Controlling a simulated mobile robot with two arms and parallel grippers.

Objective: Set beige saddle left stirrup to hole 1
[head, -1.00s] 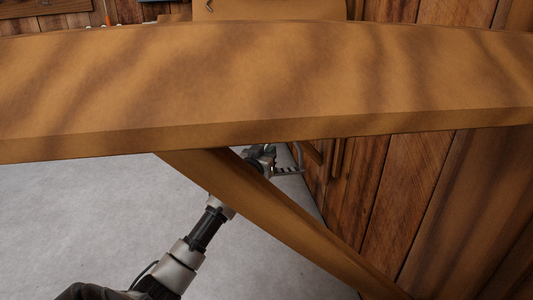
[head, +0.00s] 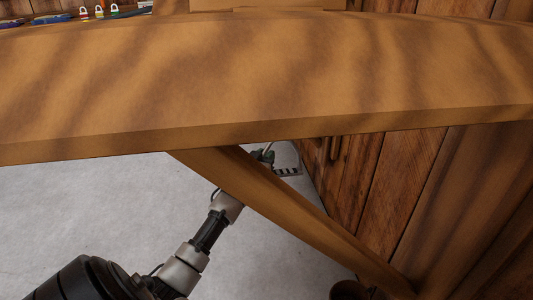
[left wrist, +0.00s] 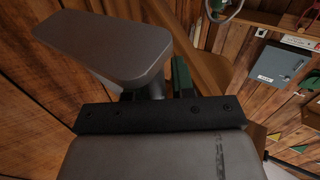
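I cannot make out the beige saddle, its left stirrup or the strap holes for certain in either view. My left gripper (head: 265,157) is at the end of the arm, beneath the broad brown board, partly hidden behind a slanted brace. Its fingertips are too small and covered in the head view to tell whether they are open. In the left wrist view, a grey-brown plate and a black bar fill the near part, with a green piece (left wrist: 181,76) behind them. A curved metal hoop (left wrist: 226,12) shows at the top; I cannot tell what it is. My right gripper is not in view.
The broad brown board (head: 270,80) spans the head view above my left arm. Its slanted brace (head: 290,215) crosses close to the arm. A plank wall (head: 395,190) stands at right. Grey floor (head: 90,215) is clear at left. A grey wall box (left wrist: 283,65) shows in the wrist view.

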